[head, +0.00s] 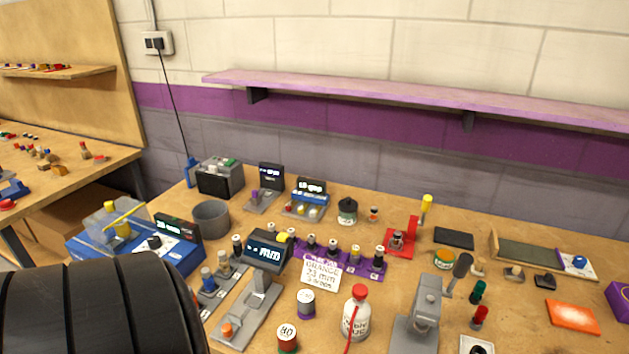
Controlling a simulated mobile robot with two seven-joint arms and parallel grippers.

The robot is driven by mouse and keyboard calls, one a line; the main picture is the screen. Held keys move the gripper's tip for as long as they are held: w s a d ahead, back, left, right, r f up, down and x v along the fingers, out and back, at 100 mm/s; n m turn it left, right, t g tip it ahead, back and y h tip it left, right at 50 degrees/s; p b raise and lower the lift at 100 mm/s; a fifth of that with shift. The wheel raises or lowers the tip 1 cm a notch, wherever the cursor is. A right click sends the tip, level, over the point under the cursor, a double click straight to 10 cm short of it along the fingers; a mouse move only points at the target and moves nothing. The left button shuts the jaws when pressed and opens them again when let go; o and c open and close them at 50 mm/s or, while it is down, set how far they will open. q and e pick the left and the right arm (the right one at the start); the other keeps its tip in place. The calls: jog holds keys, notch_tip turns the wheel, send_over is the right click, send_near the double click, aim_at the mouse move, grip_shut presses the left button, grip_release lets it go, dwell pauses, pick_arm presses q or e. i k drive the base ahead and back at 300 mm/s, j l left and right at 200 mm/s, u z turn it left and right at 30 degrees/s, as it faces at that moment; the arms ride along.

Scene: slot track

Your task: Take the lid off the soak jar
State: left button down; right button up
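A small squat jar with a dark lid (347,206) stands toward the back middle of the bench; it looks like the soak jar, but no label on it can be read. The lid appears to sit on top of the jar, and a pale band shows below it. What is inside cannot be made out. Neither of my grippers shows in the head view. A large black ribbed shape, which may be part of my own arm, fills the lower left corner and hides the bench there.
In front are a purple rack (372,270) of small pots and a red stand (399,243). A white bottle with a red cap (356,314) stands nearer. A purple wall shelf (420,97) runs above.

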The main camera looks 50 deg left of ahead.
aim_at(348, 206)
jog(key=u, duration=1.5)
